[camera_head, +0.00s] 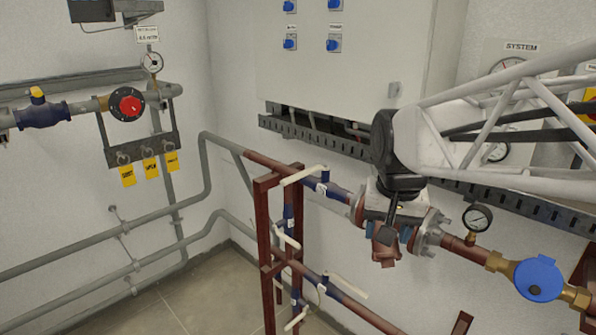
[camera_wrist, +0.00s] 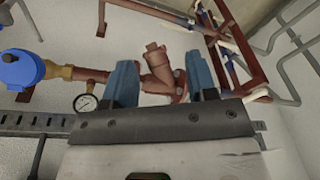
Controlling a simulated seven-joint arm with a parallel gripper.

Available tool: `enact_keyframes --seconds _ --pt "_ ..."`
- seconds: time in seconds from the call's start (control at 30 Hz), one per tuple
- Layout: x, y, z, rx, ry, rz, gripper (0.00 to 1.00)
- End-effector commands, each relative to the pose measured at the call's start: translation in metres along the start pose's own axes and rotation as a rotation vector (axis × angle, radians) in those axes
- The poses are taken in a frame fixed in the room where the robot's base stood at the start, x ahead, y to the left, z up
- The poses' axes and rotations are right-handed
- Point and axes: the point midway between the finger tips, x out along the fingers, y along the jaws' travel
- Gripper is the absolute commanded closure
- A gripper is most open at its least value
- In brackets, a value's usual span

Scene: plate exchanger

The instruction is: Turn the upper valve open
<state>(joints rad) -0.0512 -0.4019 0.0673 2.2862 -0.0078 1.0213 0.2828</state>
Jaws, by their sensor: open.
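The upper valve (camera_head: 323,188) is a blue valve body on the upper red-brown pipe, in the middle of the head view. Its white lever (camera_head: 304,176) points to the left and slightly up to the right, roughly crosswise to the pipe. My gripper (camera_head: 390,230) is to the right of this valve, over the flanged strainer, apart from the lever. In the wrist view its two blue fingers (camera_wrist: 162,78) stand wide apart with the red-brown strainer (camera_wrist: 157,68) showing between them. Nothing is held. A white lever end (camera_wrist: 257,95) shows right of the right finger; I cannot tell surely which valve it belongs to.
Other white-lever valves sit on the vertical pipe (camera_head: 287,236) and lower pipe (camera_head: 348,286), beside a red-brown frame (camera_head: 264,225). A pressure gauge (camera_head: 477,218) and blue meter (camera_head: 538,278) stand right of the strainer. A slotted cable tray (camera_head: 300,130) runs behind.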

Motion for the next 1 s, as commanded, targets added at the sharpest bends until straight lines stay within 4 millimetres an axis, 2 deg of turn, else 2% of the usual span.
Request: enact_keyframes --seconds 0.1,0.5,1.0 --pt "-0.004 -0.014 -0.029 0.040 -0.013 0.002 0.48" --pt "-0.011 -0.064 -0.117 0.179 -0.054 0.013 0.48" --pt "0.003 -0.135 -0.221 0.352 -0.102 0.039 0.48"
